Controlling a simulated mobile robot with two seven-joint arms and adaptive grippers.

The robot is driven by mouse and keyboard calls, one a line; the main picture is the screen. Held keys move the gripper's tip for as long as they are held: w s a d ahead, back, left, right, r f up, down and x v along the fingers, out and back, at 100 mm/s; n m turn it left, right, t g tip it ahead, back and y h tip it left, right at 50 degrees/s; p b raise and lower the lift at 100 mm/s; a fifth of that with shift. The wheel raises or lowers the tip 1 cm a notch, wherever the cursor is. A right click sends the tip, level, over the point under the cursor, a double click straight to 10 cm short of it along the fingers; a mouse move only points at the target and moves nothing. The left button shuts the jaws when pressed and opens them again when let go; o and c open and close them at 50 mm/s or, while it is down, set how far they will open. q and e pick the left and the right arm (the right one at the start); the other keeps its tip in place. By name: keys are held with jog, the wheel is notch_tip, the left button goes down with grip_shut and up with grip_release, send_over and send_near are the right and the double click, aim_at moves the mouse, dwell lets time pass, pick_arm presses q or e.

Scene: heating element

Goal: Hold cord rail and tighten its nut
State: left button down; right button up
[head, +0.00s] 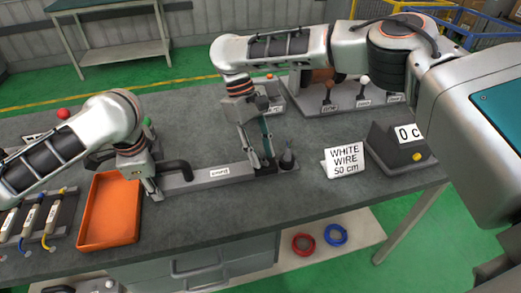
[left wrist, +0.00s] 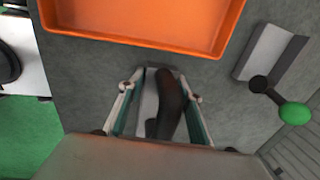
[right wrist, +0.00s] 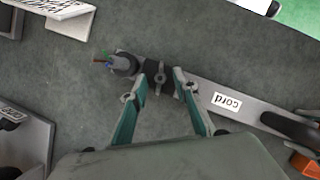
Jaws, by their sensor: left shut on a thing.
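The cord rail (head: 205,180) is a long grey bar with a "cord" label, lying on the bench; the label also shows in the right wrist view (right wrist: 227,102). My left gripper (head: 152,190) is at its left end, fingers on either side of the black handle (left wrist: 168,105), shut on it. At the other end is a black clamp with a small grey wing nut (right wrist: 161,78) and a cord end with coloured wires (right wrist: 118,63). My right gripper (right wrist: 161,84) points down over the clamp, fingers apart with the nut between their tips; contact with the nut is not visible.
An orange tray (head: 110,232) lies close to my left gripper. Tool holders (head: 345,98) stand behind. The bench in front of the rail is clear.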

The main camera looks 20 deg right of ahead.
pick_arm(q)
jog(key=shift+s+f, duration=0.1)
jog(key=shift+f, duration=0.1)
pick_arm(e)
jog(key=v, duration=1.2)
pick_arm(q)
jog(key=c, duration=1.3)
grip_release()
jog(key=shift+r, duration=0.25)
